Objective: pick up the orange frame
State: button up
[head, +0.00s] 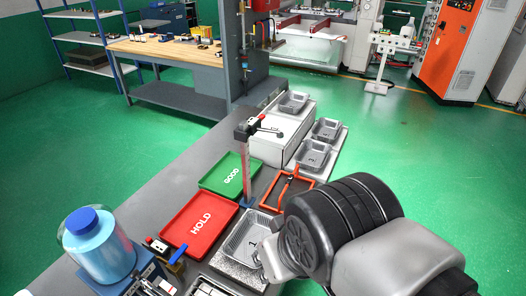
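The orange frame (268,197) lies on the grey bench, right of the green tray. It is a thin open rectangle, with a slim orange piece rising across it. Its right end is close to or partly behind my arm in the picture. My arm's large grey and black links fill the lower right. My gripper's fingers cannot be made out; they are hidden behind the arm links or out of the picture. I cannot tell any contact with the frame.
A green GOOD tray (215,185), red HOLD tray (182,235) and foil tray (235,250) lie nearby. A post with a device (246,165) stands beside the frame. Foil trays (312,158) sit behind, by a white box (262,150). A blue jar (100,255) stands front left.

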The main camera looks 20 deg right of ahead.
aim_at(291, 176)
jog(key=z, duration=0.75)
